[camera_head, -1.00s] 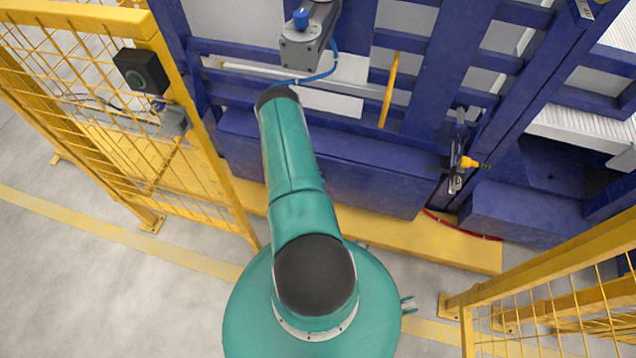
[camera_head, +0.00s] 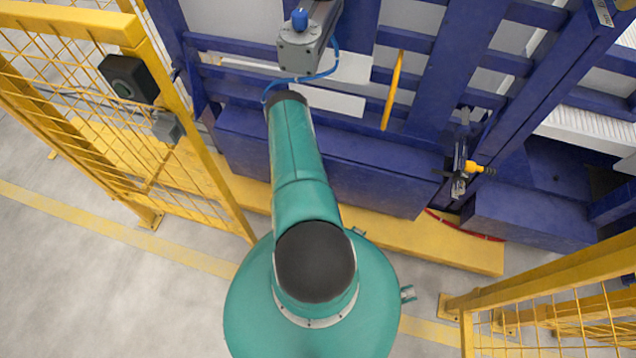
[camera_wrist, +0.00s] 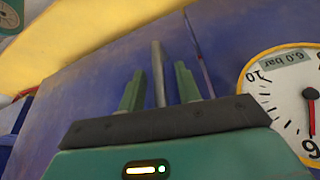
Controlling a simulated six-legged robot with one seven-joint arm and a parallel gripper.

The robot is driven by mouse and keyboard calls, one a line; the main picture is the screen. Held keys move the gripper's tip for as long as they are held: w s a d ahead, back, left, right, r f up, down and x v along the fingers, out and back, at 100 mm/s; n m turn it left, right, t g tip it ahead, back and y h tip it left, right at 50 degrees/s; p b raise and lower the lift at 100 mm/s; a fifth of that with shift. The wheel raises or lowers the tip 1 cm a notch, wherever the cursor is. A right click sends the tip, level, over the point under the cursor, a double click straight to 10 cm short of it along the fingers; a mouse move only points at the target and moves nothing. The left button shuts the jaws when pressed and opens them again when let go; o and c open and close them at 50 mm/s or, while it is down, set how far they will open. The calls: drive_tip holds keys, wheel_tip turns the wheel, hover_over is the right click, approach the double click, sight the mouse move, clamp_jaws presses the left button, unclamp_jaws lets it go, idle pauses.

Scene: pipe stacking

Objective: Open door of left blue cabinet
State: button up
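The blue cabinet front (camera_head: 330,165) fills the upper middle of the head view. A yellow bar handle (camera_head: 391,92) stands on its slatted face, and a metal toggle latch with an orange tip (camera_head: 470,168) sits to the right. In the wrist view my gripper (camera_wrist: 159,68) has two green fingers apart. A thin grey bar (camera_wrist: 159,78) stands between them with gaps on both sides; I cannot tell what it belongs to. A blue surface (camera_wrist: 100,75) lies behind the fingers. The gripper is hidden in the head view. No open door is seen.
A round gauge (camera_wrist: 290,100) is close on the right of the wrist view. A grey actuator with a blue hose (camera_head: 310,40) is above my arm. Yellow mesh fences stand left (camera_head: 100,130) and right (camera_head: 560,300). A yellow floor beam (camera_head: 430,250) runs along the cabinet.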

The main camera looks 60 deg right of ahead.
drive_tip(key=shift+c, duration=0.2)
clamp_jaws()
drive_tip(key=shift+a, duration=0.15)
